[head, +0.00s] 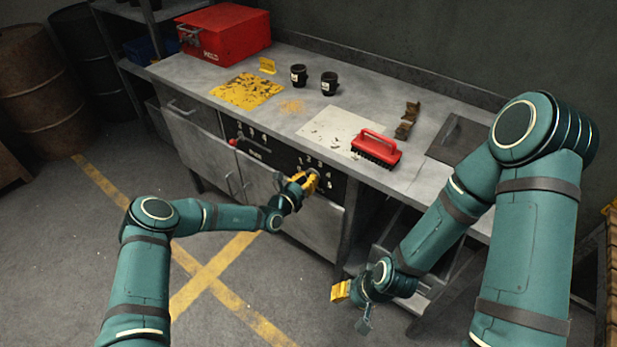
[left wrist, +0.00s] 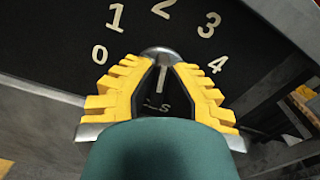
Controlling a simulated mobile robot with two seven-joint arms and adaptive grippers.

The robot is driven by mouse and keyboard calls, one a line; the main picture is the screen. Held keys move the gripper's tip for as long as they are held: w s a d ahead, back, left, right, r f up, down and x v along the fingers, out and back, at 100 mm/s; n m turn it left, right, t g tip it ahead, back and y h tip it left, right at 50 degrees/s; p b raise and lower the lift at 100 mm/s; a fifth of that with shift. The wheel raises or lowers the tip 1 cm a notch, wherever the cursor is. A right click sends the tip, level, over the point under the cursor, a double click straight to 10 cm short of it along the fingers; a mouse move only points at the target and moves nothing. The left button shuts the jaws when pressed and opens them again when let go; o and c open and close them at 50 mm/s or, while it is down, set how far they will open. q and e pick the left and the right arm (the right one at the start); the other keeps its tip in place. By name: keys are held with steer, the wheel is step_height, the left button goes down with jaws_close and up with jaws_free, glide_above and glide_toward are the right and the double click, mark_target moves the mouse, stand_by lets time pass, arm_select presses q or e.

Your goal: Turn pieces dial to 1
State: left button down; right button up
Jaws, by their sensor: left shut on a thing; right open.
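The pieces dial (head: 312,174) is on the black front panel of the bench, with white numbers around it. In the left wrist view the round dial (left wrist: 161,54) sits between the fingers, with the numbers 0 to 4 arced above it. A white line on it runs up roughly toward the 2; the fingers partly hide the dial. My left gripper (head: 304,181) is shut on the dial; its yellow fingers (left wrist: 160,92) are on either side of it. My right gripper (head: 352,306) is open and empty, low in front of the bench, away from the dial.
A second control with a lever handle (head: 247,138) is farther left on the panel. A red brush (head: 376,148), dark mugs (head: 329,84) and a red box (head: 224,33) stand on the bench top (head: 225,70). The floor in front (head: 80,255) is clear.

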arm_select(q)
steer(key=n, duration=0.4)
steer(key=shift+a+n, duration=0.1)
steer(key=shift+n, duration=0.2)
steer(key=shift+f+n, duration=0.1)
steer(key=shift+n, duration=1.8)
steer(key=c, duration=1)
jaws_free()
steer(key=shift+w, duration=0.1)
steer(key=v, duration=1.2)
